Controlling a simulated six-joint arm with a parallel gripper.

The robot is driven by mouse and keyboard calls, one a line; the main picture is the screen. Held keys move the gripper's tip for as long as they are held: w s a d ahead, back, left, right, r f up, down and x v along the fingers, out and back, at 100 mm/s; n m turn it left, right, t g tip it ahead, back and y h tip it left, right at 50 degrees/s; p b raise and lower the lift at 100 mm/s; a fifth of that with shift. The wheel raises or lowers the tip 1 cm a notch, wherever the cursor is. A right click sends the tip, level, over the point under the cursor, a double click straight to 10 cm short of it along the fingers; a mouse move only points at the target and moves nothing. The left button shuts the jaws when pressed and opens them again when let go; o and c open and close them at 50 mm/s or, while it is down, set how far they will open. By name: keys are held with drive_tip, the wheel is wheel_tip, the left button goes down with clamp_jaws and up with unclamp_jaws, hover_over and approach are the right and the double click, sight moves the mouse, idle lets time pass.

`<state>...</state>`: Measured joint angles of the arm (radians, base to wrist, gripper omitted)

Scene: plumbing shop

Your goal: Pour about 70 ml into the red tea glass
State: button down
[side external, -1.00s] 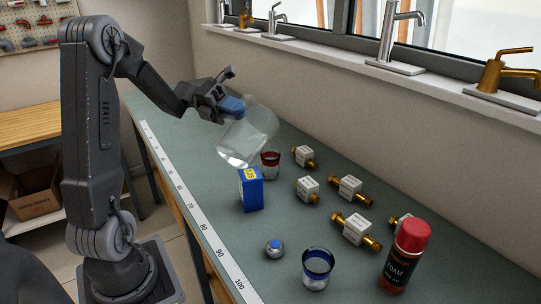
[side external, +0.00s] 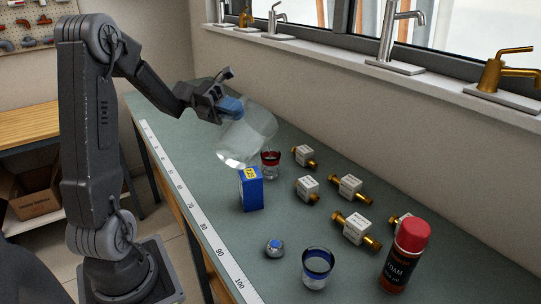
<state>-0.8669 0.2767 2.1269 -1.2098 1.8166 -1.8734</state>
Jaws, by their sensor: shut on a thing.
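My gripper (side external: 228,104) is shut on the blue handle of a clear jug (side external: 254,128). The jug is held tilted above the bench, with clear liquid visible at its low end. The red tea glass (side external: 270,164), clear with a red band at the rim, stands upright on the bench just right of the jug's low end in the picture. No stream between jug and glass can be made out. The level in the glass is too small to tell.
A blue box (side external: 251,188) stands in front of the red glass. Several brass-ended valves (side external: 351,187) lie to the right. Nearer are a small round silver-and-blue object (side external: 274,248), a blue-banded glass (side external: 317,267) and a red-capped foam can (side external: 405,257). A measuring strip (side external: 207,231) runs along the bench edge.

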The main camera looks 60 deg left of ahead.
sight(226, 118)
drive_tip(key=shift+w+a+n, duration=0.15)
drive_tip(key=shift+w+n, duration=0.15)
drive_tip(key=shift+w, duration=0.05)
idle(1.0)
drive_tip(key=s+m, duration=0.1)
drive_tip(key=s+d+m, duration=0.1)
drive_tip(key=s+f+m, duration=0.1)
drive_tip(key=shift+s+d, duration=0.25)
drive_tip(key=shift+d, duration=0.1)
drive_tip(key=shift+s+d+r+m, duration=0.15)
drive_tip(key=shift+s+m, duration=0.15)
drive_tip(key=shift+m, duration=0.3)
drive_tip(key=shift+s+d+r+m, duration=0.1)
drive_tip(key=shift+s+m, duration=0.2)
drive_tip(key=shift+m, duration=0.3)
drive_tip(key=shift+s+d+f+m+t, duration=0.1)
drive_tip(key=shift+s+f+m+t, duration=0.05)
drive_tip(key=shift+f+m+t, duration=0.15)
idle(0.5)
drive_tip(key=s+d+f+m, duration=0.2)
drive_tip(key=s+f+m, duration=0.2)
drive_tip(key=f+m, duration=0.3)
drive_tip(key=shift+s+f+m, duration=0.25)
drive_tip(key=shift+s+m, duration=0.15)
drive_tip(key=shift+m, duration=0.1)
